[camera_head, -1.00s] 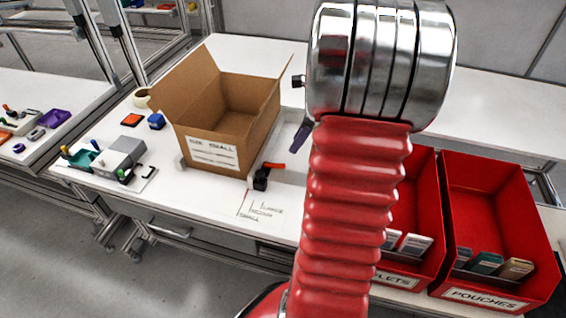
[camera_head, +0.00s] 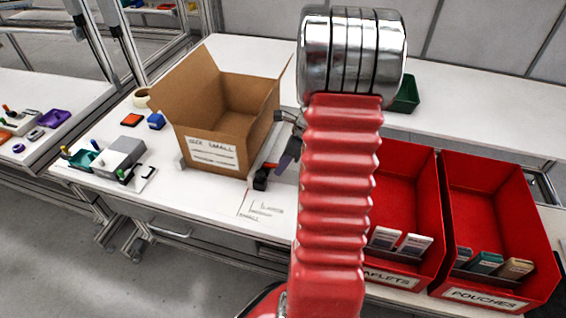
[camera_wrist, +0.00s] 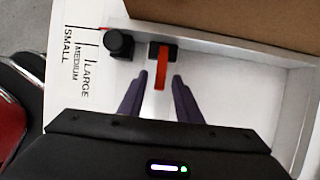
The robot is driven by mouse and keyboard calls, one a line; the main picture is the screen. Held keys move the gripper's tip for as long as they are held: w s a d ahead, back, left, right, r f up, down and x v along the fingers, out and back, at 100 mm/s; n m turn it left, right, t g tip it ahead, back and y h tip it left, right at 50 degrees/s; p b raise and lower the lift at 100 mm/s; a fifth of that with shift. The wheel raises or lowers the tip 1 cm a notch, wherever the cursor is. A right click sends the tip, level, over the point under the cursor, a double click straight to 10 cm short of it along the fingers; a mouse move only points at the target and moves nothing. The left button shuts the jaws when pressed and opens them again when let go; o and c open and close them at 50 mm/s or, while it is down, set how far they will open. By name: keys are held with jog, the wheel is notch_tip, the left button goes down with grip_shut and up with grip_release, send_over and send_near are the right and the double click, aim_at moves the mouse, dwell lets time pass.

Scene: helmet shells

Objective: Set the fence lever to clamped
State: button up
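The fence lever is a red-orange bar (camera_wrist: 160,76) on a black base in the wrist view, pointing back between my fingers. In the head view only a bit of it shows beside the box. A round black knob (camera_wrist: 119,43) is to its left. A pale fence strip (camera_wrist: 225,50) runs along the box side. My gripper (camera_wrist: 160,78) has two dark purple fingers set apart, one on each side of the lever, with visible gaps. In the head view my gripper (camera_head: 290,152) is just right of the lever, partly hidden by my arm.
An open cardboard box (camera_head: 212,152) stands against the fence. Printed LARGE, MEDIUM and SMALL marks (camera_head: 262,207) lie on the white bench in front. Two red bins (camera_head: 490,205) are at right, and a green bin (camera_head: 405,95) is behind my arm.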

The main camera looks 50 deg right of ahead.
jog(key=shift+c, duration=0.7)
grip_shut()
jog(key=shift+s, duration=0.1)
jog(key=shift+s+d+f+t+y, duration=0.1)
jog(key=shift+f+t+y, duration=0.2)
jog(key=shift+t, duration=0.3)
jog(key=shift+s+d+f+t+y, duration=0.1)
jog(key=shift+f+t+y, duration=0.1)
jog(key=shift+f+t, duration=0.3)
jog(key=shift+r, duration=0.1)
jog(key=shift+o, duration=0.7)
grip_release()
